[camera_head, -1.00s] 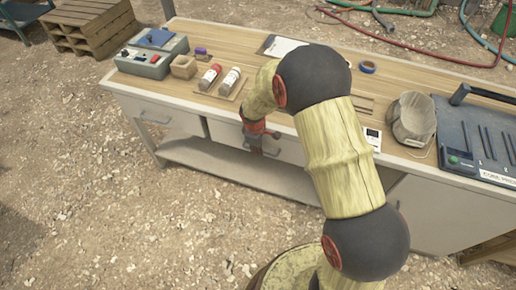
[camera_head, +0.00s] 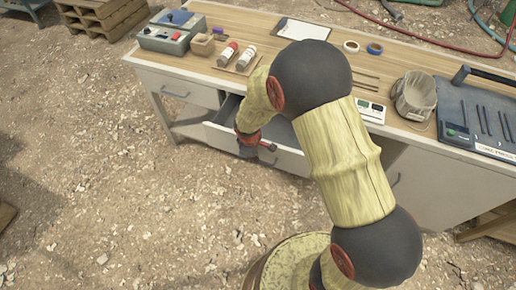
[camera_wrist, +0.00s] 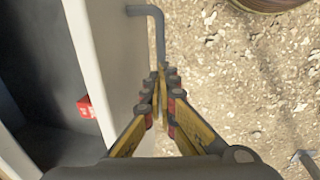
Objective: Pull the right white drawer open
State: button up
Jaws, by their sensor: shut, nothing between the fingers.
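The right white drawer (camera_head: 290,161) stands partly open under the workbench, with its dark inside showing behind the front panel. In the wrist view its white front (camera_wrist: 112,60) runs down the left side. A small red box (camera_wrist: 86,107) lies inside. The grey bar handle (camera_wrist: 158,35) sticks out from the front and runs down to my fingertips. My gripper (camera_wrist: 162,88) is shut at the lower end of the visible handle; the fingers hide the rest, and I see nothing pinched between them. In the head view my gripper (camera_head: 250,148) is in front of the drawer, partly covering it.
The left white drawer (camera_head: 188,90) is shut. Gravel ground in front is clear.

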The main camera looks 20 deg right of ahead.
jog(key=shift+o, duration=0.7)
jog(key=shift+d+f, duration=0.15)
jog(key=shift+f, duration=0.15)
jog(key=o, duration=0.5)
jog(key=shift+w+r, duration=0.1)
jog(key=shift+r, duration=0.15)
jog(key=r, duration=0.3)
jog(key=s+a+r, duration=0.1)
jog(key=r, duration=0.3)
jog(key=s+r, duration=0.1)
jog(key=r, duration=0.3)
jog(key=shift+a+r, duration=0.15)
jog(key=shift+a, duration=0.05)
